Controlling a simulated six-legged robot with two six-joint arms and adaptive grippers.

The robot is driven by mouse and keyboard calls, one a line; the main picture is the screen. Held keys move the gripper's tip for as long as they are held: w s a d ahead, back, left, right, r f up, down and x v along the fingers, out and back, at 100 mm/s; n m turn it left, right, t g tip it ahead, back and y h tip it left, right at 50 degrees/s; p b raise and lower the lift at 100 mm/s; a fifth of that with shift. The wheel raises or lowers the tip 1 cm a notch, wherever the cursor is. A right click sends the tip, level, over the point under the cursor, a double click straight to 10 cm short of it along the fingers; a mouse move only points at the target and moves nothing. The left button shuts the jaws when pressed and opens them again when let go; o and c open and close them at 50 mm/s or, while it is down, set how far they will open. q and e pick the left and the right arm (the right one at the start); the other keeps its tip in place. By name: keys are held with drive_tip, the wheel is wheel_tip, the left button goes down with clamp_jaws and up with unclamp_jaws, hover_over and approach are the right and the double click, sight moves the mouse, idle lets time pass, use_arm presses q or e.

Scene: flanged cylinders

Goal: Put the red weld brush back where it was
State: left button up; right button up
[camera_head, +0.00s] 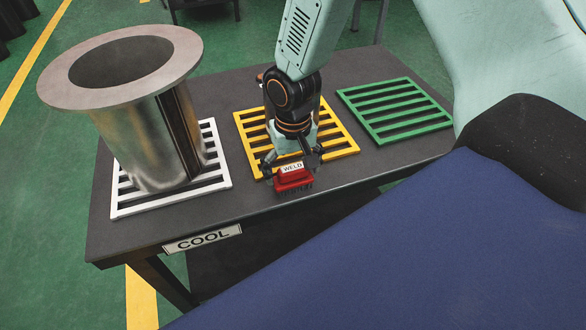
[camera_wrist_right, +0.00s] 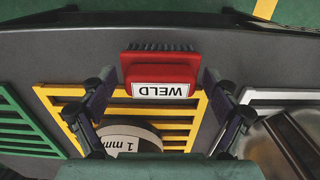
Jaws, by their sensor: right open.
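The red weld brush (camera_head: 293,181) is at the front of the yellow rack, near the table's front edge. Its white WELD label faces up. In the right wrist view the brush (camera_wrist_right: 160,70) shows its dark bristles toward the table edge, and its label reads upside down. My right gripper (camera_head: 290,166) is just above and behind the brush in the head view. In the right wrist view its fingers (camera_wrist_right: 158,85) are spread open, one on each side of the brush, with gaps visible. Whether the brush touches the table is unclear. My left gripper is out of view.
The yellow slatted rack (camera_head: 339,137) lies mid-table, with a green rack (camera_head: 396,108) to its right. A flanged metal cylinder (camera_head: 150,125) stands on the white rack (camera_head: 133,203) at left. A round "1 mm" disc (camera_wrist_right: 130,135) is partly hidden. A COOL sign (camera_head: 202,239) marks the front edge.

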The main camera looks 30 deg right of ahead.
sight(293, 167)
drive_tip(key=shift+r, duration=0.1)
wheel_tip(293, 167, up, 12)
drive_tip(key=p, duration=0.3)
idle(0.4)
wheel_tip(293, 167, down, 12)
drive_tip(key=b, duration=0.3)
drive_tip(key=shift+w+r, duration=0.1)
drive_tip(key=shift+r, duration=0.65)
